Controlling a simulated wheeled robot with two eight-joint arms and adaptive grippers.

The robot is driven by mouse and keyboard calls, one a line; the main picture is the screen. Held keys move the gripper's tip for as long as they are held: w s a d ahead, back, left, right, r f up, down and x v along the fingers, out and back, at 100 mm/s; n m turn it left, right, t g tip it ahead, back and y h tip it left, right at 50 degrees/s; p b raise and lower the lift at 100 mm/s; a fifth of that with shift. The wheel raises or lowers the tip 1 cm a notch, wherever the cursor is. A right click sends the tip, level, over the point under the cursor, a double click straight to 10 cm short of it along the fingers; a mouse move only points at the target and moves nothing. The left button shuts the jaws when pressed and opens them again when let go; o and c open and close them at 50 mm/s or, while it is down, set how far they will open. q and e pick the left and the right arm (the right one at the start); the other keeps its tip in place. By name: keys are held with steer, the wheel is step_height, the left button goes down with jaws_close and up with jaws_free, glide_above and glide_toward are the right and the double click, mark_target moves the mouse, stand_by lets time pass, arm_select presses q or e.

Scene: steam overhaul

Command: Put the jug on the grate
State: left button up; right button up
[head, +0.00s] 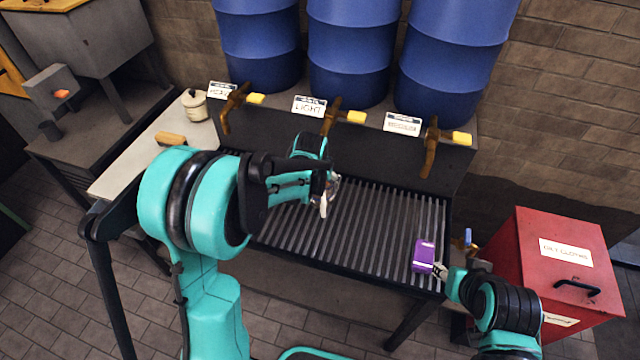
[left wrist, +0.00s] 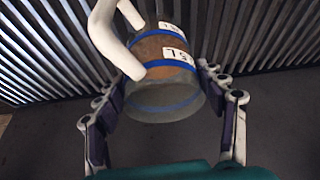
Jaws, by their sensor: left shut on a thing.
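The jug (left wrist: 165,75) is a see-through vessel with blue bands, white labels, brown colour inside and a thick white handle. In the left wrist view it sits between the two fingers of my left gripper (left wrist: 165,112), which is shut on it. In the head view, my left gripper (head: 328,190) is over the grate (head: 370,215), and the jug is mostly hidden by it. I cannot tell whether the jug touches the bars. My right gripper (head: 440,271) is at the grate's front right corner, at a purple block (head: 424,256); its grip is unclear.
Several taps, including a middle one (head: 331,118), jut out below blue barrels (head: 350,50) behind the grate. A red bin (head: 545,260) stands at the right. A pale side shelf (head: 140,160) holds a lidded pot (head: 194,105). The grate's right half is mostly bare.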

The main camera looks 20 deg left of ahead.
arm_select(q)
steer(key=shift+f, duration=0.15)
steer(key=o, duration=1.8)
steer(key=shift+o, duration=0.2)
steer(key=p+v, duration=0.5)
steer(key=v, duration=0.7)
steer(key=s+r+t, duration=0.1)
steer(key=s+r, duration=0.1)
steer(key=s, duration=0.8)
steer(key=s+r+t, duration=0.1)
steer(key=s+r, duration=0.2)
steer(key=s, duration=0.8)
steer(key=shift+a+r+m+t, duration=0.2)
steer(key=shift+r+m+t, duration=0.1)
